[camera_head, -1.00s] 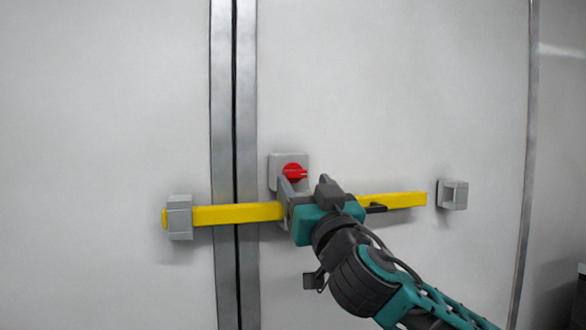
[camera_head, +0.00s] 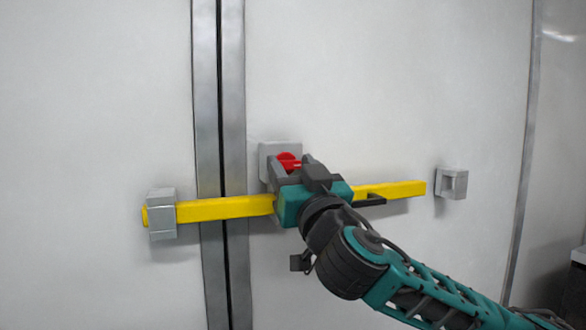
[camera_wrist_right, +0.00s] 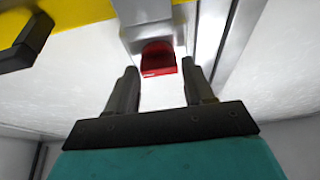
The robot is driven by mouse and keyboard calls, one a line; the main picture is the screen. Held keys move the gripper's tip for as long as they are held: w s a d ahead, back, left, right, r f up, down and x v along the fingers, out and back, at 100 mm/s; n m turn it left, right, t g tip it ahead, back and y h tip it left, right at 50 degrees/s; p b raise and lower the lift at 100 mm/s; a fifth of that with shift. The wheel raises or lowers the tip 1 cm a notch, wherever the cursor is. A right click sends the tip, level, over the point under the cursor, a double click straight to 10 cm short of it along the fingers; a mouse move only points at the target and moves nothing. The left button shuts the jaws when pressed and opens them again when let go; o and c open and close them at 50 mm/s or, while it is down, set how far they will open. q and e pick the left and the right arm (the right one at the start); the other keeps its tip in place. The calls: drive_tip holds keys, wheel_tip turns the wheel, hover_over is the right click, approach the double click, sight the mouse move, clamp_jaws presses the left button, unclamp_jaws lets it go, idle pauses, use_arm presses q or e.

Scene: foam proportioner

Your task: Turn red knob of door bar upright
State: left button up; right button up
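The red knob (camera_head: 287,162) sits on a grey square mount on the door, just above the yellow door bar (camera_head: 225,207). My right gripper (camera_head: 290,168) is at the knob and hides its lower part in the head view. In the right wrist view, the red knob (camera_wrist_right: 158,58) shows below its grey mount, between the lines of my two fingers (camera_wrist_right: 160,74). The fingers are spread with a gap on both sides of the knob. I cannot tell whether the knob is fully between the fingertips. My left gripper is not in view.
The bar crosses the metal door seam (camera_head: 220,110) and rests in a grey bracket (camera_head: 161,215) on the left. A black handle (camera_head: 370,200) is on its right part. Another grey bracket (camera_head: 452,183) stands empty on the right. The door around is clear.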

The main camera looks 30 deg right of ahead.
drive_tip(key=c, duration=0.7)
